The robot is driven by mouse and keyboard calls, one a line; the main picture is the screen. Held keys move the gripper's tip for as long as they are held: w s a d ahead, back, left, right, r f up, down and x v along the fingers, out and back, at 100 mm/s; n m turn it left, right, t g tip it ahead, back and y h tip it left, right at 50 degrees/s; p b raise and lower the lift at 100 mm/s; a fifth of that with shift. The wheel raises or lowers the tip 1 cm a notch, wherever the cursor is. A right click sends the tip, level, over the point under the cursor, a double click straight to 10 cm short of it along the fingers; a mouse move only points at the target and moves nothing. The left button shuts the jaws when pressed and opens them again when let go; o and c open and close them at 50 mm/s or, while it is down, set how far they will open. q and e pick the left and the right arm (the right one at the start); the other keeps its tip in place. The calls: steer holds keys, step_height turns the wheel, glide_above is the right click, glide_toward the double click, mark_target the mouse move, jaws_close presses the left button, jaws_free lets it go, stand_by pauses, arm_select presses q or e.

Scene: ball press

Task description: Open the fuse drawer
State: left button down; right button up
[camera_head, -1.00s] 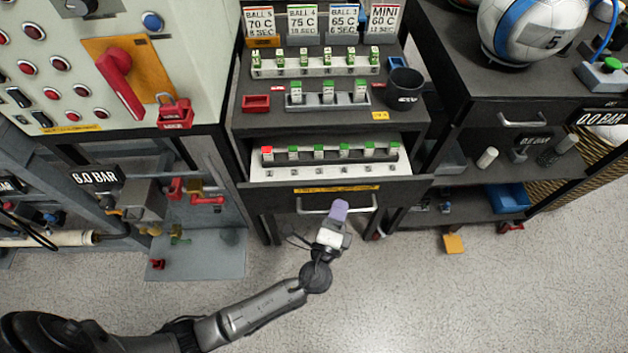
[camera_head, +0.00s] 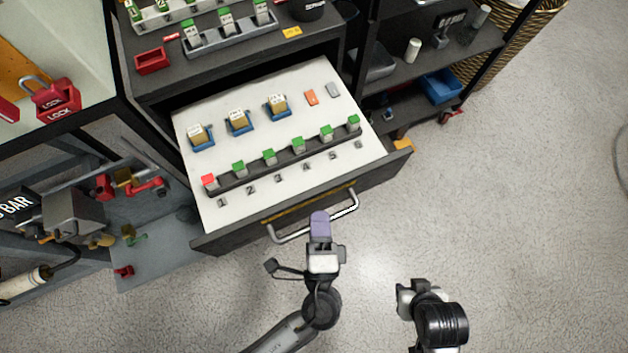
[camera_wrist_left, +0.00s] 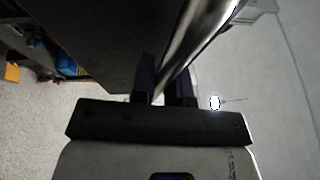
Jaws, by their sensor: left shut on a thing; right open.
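The fuse drawer (camera_head: 217,218) is pulled well out of the dark cabinet in the head view. Its white inner panel shows a row of numbered fuses, one red-topped (camera_head: 209,182) and the others green-topped, with several blue-based blocks (camera_head: 238,121) behind them. My left gripper (camera_head: 320,222) is shut on the silver drawer handle (camera_head: 345,208) at the drawer front. In the left wrist view the handle (camera_wrist_left: 205,38) runs between the purple-tipped fingers (camera_wrist_left: 165,85). My right gripper (camera_head: 408,290) is open and empty, apart from the drawer over the floor at lower right.
A shelf with a blue bin (camera_head: 440,86) stands to the right of the drawer. The grey floor (camera_head: 520,200) in front and to the right is clear.

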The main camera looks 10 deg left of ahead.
arm_select(q)
steer(key=shift+s+d+r, duration=0.1)
steer(key=shift+s, duration=0.05)
steer(key=c, duration=1.1)
jaws_free()
steer(key=shift+s, duration=0.1)
steer(key=p+v, duration=0.1)
steer(key=v, duration=1.2)
steer(key=shift+s+d+f, duration=0.1)
steer(key=shift+s+f, duration=0.15)
steer(key=shift+s, duration=0.05)
